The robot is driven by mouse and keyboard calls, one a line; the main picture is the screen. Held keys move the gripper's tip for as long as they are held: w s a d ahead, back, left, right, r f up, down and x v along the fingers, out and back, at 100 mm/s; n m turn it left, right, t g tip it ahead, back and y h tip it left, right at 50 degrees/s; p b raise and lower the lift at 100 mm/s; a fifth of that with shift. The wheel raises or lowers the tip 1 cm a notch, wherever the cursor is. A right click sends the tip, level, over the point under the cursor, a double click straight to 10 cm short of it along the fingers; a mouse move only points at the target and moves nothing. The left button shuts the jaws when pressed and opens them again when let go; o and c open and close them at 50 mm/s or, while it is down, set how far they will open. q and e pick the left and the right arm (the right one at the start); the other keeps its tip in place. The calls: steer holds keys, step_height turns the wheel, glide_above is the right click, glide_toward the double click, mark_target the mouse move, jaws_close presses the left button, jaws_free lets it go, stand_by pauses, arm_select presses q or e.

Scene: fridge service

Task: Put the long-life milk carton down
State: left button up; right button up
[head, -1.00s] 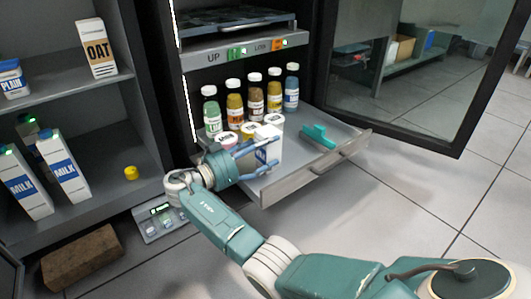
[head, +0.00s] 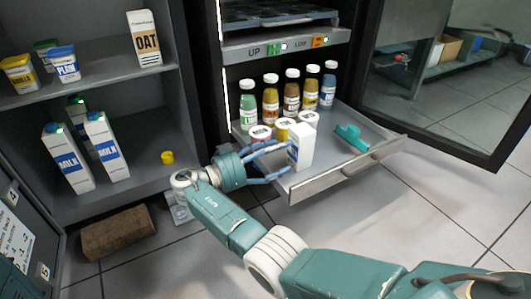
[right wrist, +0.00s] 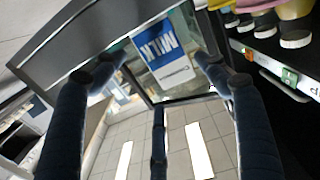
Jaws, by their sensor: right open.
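A white milk carton (head: 301,148) with a blue label stands upright in the pulled-out drawer (head: 335,178), near its front left. My right gripper (head: 287,159) is open just left of the carton, with its fingers pointing at it. In the right wrist view the carton (right wrist: 162,52) shows upside down beyond the spread fingers (right wrist: 155,75), with its MILK label facing the camera. I cannot tell whether a fingertip still touches it. My left gripper is out of view.
Several capped bottles (head: 291,97) stand at the back of the drawer, with white-lidded jars (head: 261,134) before them. A teal clip-like object (head: 350,137) lies to the right. A glass door (head: 450,80) stands open.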

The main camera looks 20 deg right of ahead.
steer(key=a, duration=0.5)
steer(key=shift+s, duration=0.25)
